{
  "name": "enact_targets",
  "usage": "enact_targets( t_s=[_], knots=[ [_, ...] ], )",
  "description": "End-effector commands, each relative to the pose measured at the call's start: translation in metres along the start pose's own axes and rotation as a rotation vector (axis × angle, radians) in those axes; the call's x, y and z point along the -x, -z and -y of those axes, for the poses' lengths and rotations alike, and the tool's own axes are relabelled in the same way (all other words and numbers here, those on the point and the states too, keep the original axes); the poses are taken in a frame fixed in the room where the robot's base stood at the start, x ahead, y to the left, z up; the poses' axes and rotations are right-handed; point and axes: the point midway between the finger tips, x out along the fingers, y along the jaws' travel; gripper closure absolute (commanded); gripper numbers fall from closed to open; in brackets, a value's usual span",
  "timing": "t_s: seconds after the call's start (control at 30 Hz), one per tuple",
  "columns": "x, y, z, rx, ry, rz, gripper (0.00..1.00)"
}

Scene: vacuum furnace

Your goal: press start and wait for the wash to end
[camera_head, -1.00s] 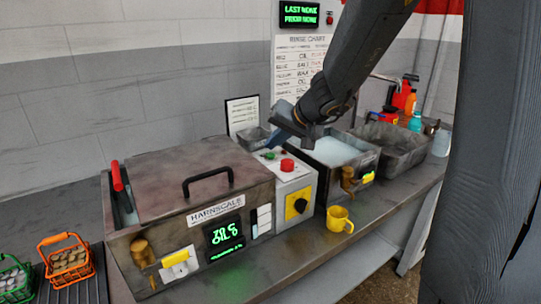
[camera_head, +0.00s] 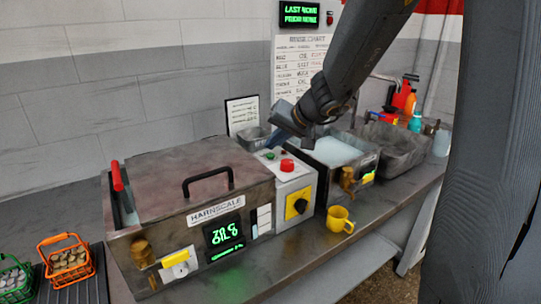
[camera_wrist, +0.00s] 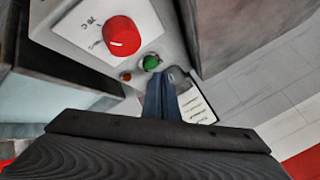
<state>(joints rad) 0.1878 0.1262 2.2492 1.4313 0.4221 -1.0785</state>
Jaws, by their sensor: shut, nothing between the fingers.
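The washer (camera_head: 190,200) is a metal tank labelled HARNSCALE with its lid down and a lit green display (camera_head: 224,235). Its control box (camera_head: 299,200) stands at the right end of the tank. On the box top are a large red button (camera_head: 287,165) and a small green button (camera_head: 270,155). The wrist view shows the red button (camera_wrist: 122,36), the green button (camera_wrist: 151,63) and a small reddish light (camera_wrist: 126,76). My gripper (camera_wrist: 168,80) is shut and empty, its fingertips close beside the green button. I cannot tell whether they touch it.
An open basin of pale liquid (camera_head: 335,152) and a grey sink (camera_head: 392,150) stand to the right. A yellow mug (camera_head: 340,220) sits on the bench. Orange (camera_head: 68,262) and green (camera_head: 14,280) baskets of parts stand at the left. Bottles stand at the far right.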

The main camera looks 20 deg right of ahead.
Motion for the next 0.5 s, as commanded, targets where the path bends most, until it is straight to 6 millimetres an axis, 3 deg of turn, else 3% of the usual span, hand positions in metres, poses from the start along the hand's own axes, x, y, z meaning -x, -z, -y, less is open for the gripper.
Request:
enact_targets(
  t_s=[0.5],
  knots=[
    [-0.0045,-0.0027,-0.0031,0.001,0.0,-0.001,1.0]
  ],
)
